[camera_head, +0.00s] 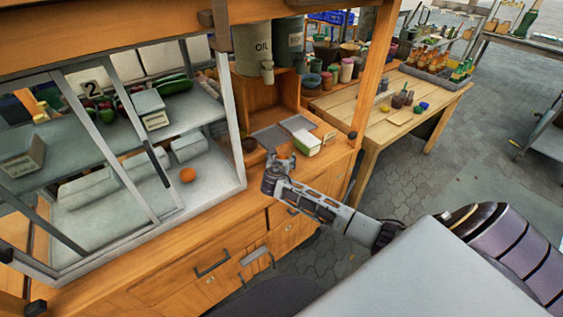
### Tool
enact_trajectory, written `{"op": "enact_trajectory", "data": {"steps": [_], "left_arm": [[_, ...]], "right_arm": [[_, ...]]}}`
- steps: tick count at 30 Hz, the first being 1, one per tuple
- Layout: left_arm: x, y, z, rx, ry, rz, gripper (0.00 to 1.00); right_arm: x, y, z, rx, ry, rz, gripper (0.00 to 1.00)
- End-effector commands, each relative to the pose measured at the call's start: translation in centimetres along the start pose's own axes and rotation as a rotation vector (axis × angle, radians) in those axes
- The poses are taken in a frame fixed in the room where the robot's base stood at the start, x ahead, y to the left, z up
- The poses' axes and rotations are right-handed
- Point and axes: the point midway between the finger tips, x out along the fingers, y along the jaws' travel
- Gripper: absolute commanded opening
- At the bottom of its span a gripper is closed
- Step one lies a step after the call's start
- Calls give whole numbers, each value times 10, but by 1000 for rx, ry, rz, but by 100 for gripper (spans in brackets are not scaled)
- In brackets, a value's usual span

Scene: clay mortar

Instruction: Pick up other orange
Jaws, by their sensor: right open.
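One orange (187,174) sits on the lower grey shelf of the glass-fronted display cabinet (238,184), near its right end. My right gripper (281,160) is open, over the wooden counter to the right of the cabinet and apart from the orange. Nothing clear shows between its fingers. The cabinet's wall and post stand between the gripper and the orange. My left gripper is not in view.
A wooden table (405,122) with jars is farther right. Grey boxes crowd the cabinet's lower shelf; vegetables lie above.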

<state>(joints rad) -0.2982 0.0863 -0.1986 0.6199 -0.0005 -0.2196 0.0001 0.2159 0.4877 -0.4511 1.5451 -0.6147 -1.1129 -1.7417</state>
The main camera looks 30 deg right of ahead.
Motion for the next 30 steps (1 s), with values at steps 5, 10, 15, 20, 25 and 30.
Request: {"op": "enact_trajectory", "data": {"steps": [5, 10, 15, 20, 25, 30], "left_arm": [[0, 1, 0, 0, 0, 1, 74], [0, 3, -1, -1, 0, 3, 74], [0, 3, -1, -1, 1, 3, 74], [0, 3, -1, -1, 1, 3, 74], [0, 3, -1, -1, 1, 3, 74], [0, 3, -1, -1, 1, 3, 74]], "right_arm": [[0, 0, 0, 0, 0, 0, 76], [0, 0, 0, 0, 0, 0, 70], [0, 0, 0, 0, 0, 0, 48], [0, 0, 0, 0, 0, 0, 28], [0, 0, 0, 0, -1, 0, 27], [-1, 0, 3, 1, -1, 1, 27]]}}
